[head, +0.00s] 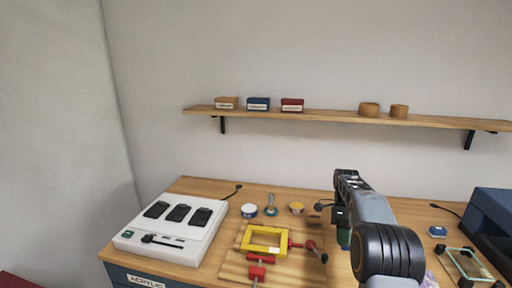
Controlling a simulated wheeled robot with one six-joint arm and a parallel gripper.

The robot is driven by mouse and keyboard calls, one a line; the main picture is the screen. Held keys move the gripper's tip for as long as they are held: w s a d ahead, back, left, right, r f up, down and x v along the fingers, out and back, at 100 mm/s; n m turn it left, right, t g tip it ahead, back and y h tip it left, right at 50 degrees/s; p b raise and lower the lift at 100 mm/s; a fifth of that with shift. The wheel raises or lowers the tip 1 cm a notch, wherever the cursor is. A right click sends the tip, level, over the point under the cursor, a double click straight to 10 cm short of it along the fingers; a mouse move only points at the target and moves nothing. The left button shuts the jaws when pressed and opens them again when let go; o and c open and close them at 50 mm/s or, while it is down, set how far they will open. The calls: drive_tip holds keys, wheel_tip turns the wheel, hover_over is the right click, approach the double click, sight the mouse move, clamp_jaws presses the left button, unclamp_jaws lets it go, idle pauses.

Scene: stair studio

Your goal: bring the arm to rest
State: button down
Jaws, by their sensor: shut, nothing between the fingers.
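My arm reaches in from the lower right of the head view, its forearm raised over the wooden workbench (185,262). My gripper (338,214) is at the far end of the arm, small and dark, above the back part of the bench. It is shut and empty. The forearm hides part of the bench top behind it.
A yellow frame (264,240) with red clamps (257,272) lies on a board left of the arm. A white device (172,229) with black pads stands at the left. A blue box (492,215) is at the right. A shelf (330,115) holds small boxes and wooden rounds.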

drive_tip(key=s+a+f+n+t, duration=0.25)
drive_tip(key=s+f+n, duration=0.2)
drive_tip(key=n, duration=0.95)
drive_tip(key=s+a+r+n+t, duration=0.2)
drive_tip(key=s+a+n+t, duration=0.2)
drive_tip(key=s+n, duration=0.2)
drive_tip(key=s+a+r+n+t+h, duration=0.1)
drive_tip(key=s+a+r+n+t, duration=0.2)
drive_tip(key=s+n, duration=0.3)
drive_tip(key=shift+s+a+r+t, duration=0.35)
drive_tip(key=shift+s+a, duration=0.05)
drive_tip(key=shift+s, duration=2.1)
